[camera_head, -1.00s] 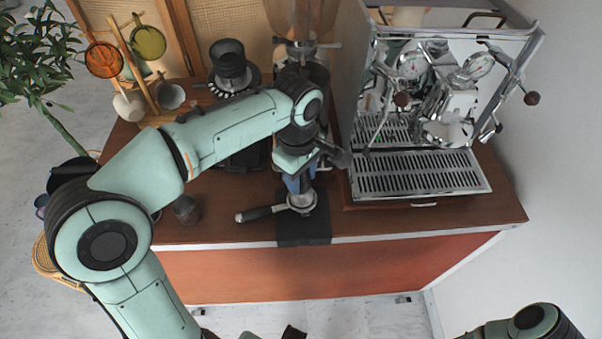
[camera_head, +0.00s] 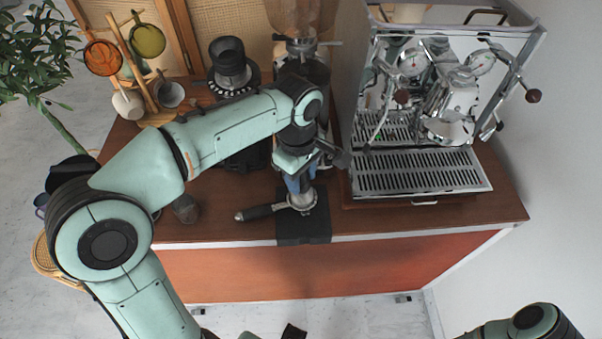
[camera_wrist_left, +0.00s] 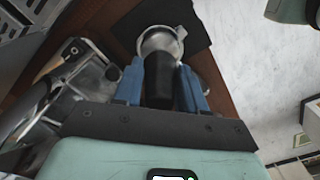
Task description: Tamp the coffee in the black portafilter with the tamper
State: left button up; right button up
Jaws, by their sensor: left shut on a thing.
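The black portafilter (camera_head: 262,211) lies on a dark mat (camera_head: 314,229) at the counter's front edge, its handle pointing left. Its metal basket sits under my left gripper (camera_head: 299,184). In the left wrist view, my left gripper (camera_wrist_left: 161,88) has its blue fingers shut on the black handle of the tamper (camera_wrist_left: 160,85). The tamper's silver base (camera_wrist_left: 160,42) is at the portafilter basket over the mat (camera_wrist_left: 190,25). Whether it presses on the coffee is hidden. My right gripper is not clearly in view; only part of that arm shows at the lower right.
A chrome espresso machine (camera_head: 425,170) stands right of the mat. A grinder (camera_head: 302,45) stands behind my left arm. A small dark cup (camera_head: 185,208) is left of the portafilter. A mug rack (camera_head: 140,60) stands at the back left. The counter's front right is clear.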

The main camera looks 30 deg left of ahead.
pick_arm(q)
jog(key=shift+f, duration=0.5)
pick_arm(e)
jog(key=shift+s+f, duration=0.2)
jog(key=shift+f, duration=0.1)
pick_arm(q)
jog(key=shift+s+f, duration=0.1)
jog(key=shift+f, duration=0.1)
dwell(0.8)
pick_arm(e)
jog(key=shift+r, duration=0.1)
pick_arm(q)
jog(key=shift+r+p, duration=0.95)
jog(key=shift+r, duration=0.75)
pick_arm(e)
jog(key=shift+w+r, duration=0.4)
jog(key=shift+r, duration=0.25)
jog(key=shift+w+r, duration=0.4)
jog(key=shift+r, duration=0.25)
pick_arm(q)
jog(key=shift+r+p, duration=0.3)
jog(key=shift+r, duration=0.15)
jog(key=shift+w+r+p, duration=0.2)
jog(key=shift+r+p, duration=1.1)
jog(key=shift+r, duration=0.8)
pick_arm(e)
jog(key=w+r, duration=0.1)
jog(key=r, duration=0.1)
jog(key=w+r, duration=0.2)
jog(key=shift+w, duration=0.1)
